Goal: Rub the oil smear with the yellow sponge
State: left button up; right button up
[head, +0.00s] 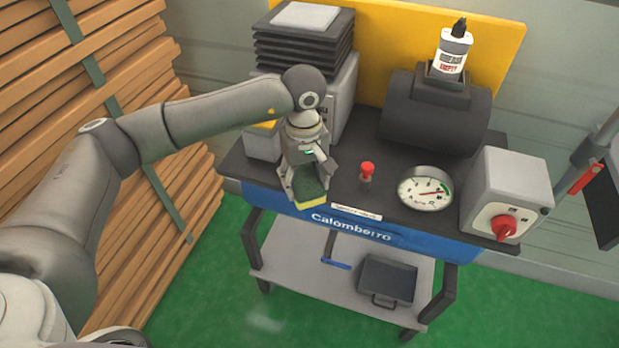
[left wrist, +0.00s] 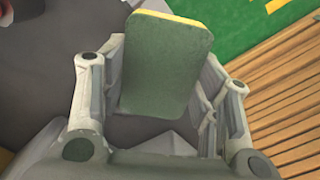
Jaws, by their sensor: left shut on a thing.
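The sponge (head: 311,190) has a dark green scrub face and a yellow layer. My left gripper (head: 306,178) is shut on it, over the front left part of the dark bench top (head: 340,195). In the left wrist view the sponge (left wrist: 165,62) stands up between the two fingers, green face toward the camera, with yellow along its far edge. I cannot tell whether it touches the bench top. I cannot make out the oil smear in either view; the arm and sponge cover part of the bench. My right gripper is out of view.
A red button (head: 367,171), a round gauge (head: 425,189) and a grey box with a red knob (head: 507,190) stand right of the sponge. A bottle (head: 453,48) stands on a dark machine behind. Stacked planks (head: 90,110) rise at the left.

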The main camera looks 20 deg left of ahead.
aim_at(308, 169)
pick_arm(q)
jog(key=shift+w+a+f+b, duration=0.15)
jog(key=shift+w+b, duration=0.25)
jog(key=shift+w, duration=0.25)
jog(key=shift+w+a+r+b, duration=0.1)
jog(key=shift+w+b, duration=0.3)
jog(key=shift+w, duration=0.8)
jog(key=shift+w+d+b, duration=0.1)
jog(key=shift+w+b, duration=0.7)
jog(key=shift+w, duration=0.15)
jog(key=shift+w+d+b, duration=0.1)
jog(key=shift+w+b, duration=0.5)
jog(key=shift+w, duration=1.35)
jog(key=shift+w+r, duration=0.25)
jog(key=shift+r, duration=0.45)
jog(key=shift+s, duration=0.2)
jog(key=shift+c, duration=0.5)
jog(key=shift+s+f, duration=0.3)
jog(key=shift+s, duration=1.05)
jog(key=shift+s+f, duration=0.15)
jog(key=shift+s, duration=0.65)
jog(key=shift+s+f, duration=0.1)
jog(key=shift+s, duration=0.7)
jog(key=shift+s+a+f+b, duration=0.1)
jog(key=shift+s+f+b, duration=0.1)
jog(key=shift+s, duration=0.75)
jog(key=shift+s+a+f+b, duration=0.1)
jog(key=shift+s+b, duration=0.1)
jog(key=shift+s, duration=0.7)
